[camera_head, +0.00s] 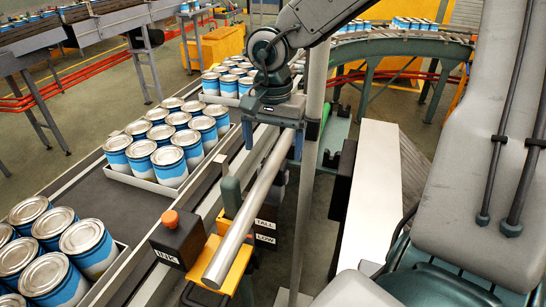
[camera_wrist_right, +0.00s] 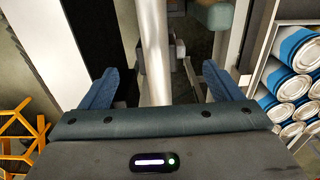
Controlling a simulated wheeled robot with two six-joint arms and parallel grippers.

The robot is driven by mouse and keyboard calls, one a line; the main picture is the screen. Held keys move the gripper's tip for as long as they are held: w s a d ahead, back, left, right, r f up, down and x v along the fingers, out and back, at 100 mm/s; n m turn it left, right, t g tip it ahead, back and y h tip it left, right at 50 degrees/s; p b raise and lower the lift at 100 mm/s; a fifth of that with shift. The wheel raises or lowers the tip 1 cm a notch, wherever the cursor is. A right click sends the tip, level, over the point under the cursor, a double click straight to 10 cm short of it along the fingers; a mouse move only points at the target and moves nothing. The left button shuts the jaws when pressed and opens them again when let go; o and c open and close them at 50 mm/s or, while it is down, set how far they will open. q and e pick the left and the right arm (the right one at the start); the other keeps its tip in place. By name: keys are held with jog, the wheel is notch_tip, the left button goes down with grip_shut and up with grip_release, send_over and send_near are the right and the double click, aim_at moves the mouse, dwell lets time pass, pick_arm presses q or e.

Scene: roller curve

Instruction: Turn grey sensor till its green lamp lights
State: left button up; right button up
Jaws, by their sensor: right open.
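My right gripper (camera_head: 275,128) is open above the upper end of a long silver bar (camera_head: 248,210). In the right wrist view the bar (camera_wrist_right: 155,50) runs between the two spread fingers (camera_wrist_right: 160,88); I cannot tell whether they touch it. A rounded grey-green piece (camera_head: 231,196) stands left of the bar and may be the grey sensor, but I cannot tell for certain. I see no lit green lamp on it. Labels TALL and LOW (camera_head: 265,231) show right of the bar. My left gripper is not in view.
A dark box labelled INK with an orange knob (camera_head: 170,218) stands beside the yellow bracket (camera_head: 240,262). Trays of blue and white cans (camera_head: 172,140) sit on the conveyor (camera_head: 130,207) at left. A curved roller conveyor (camera_head: 400,45) runs behind. An upright grey post (camera_head: 312,150) stands close right.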

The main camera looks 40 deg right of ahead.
notch_tip(320, 180, up, 3)
jog(key=shift+r+p, duration=0.1)
jog(key=shift+p, duration=0.7)
jog(key=shift+r, duration=0.3)
